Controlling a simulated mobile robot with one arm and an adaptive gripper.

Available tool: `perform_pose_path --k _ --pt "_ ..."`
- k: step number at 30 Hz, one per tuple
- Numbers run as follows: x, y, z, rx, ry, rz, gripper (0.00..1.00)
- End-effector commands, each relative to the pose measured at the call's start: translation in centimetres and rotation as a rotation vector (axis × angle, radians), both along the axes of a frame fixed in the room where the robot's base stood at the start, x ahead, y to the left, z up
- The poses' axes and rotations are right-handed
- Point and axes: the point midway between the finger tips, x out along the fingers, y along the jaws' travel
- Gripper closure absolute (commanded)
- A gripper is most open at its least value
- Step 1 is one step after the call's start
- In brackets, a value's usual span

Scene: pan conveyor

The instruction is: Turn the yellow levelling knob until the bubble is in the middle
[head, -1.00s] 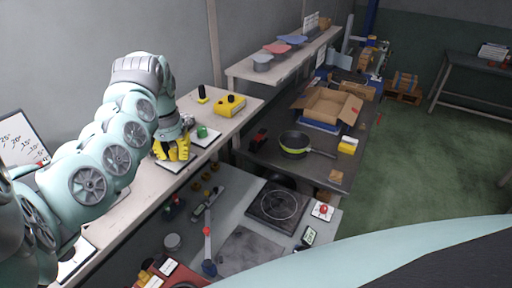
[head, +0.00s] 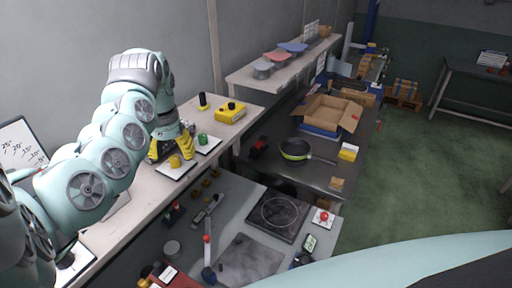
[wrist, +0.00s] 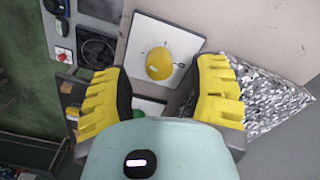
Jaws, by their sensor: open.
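The yellow knob (head: 175,161) is round and sits on a white plate (head: 166,171) on the long pale bench. In the wrist view the knob (wrist: 160,64) shows whole on its plate (wrist: 144,30), just ahead of the fingertips. My gripper (head: 171,152) is open, its yellow fingers spread behind and beside the knob in the head view. In the wrist view my gripper (wrist: 162,68) has one finger to each side, with a gap to the knob. I cannot make out a bubble in either view.
A green knob (head: 203,139) on another white plate stands close to the right. A yellow box (head: 230,115) with a black knob is farther along the bench. Crumpled foil (wrist: 270,95) lies right of the plate in the wrist view. A hotplate (head: 278,213) is on the lower bench.

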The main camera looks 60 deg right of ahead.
Motion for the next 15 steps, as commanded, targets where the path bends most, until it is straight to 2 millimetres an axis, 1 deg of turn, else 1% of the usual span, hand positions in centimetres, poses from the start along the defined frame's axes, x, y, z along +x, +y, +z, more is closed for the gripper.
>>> perform_pose_path --k 1,6,15 --pt "0.1 -0.1 1.2 -0.006 -0.006 0.0 0.41" --pt "0.2 0.1 4.2 -0.003 -0.009 0.0 0.41" --pt "0.1 0.0 7.3 -0.002 -0.008 -0.002 0.41"
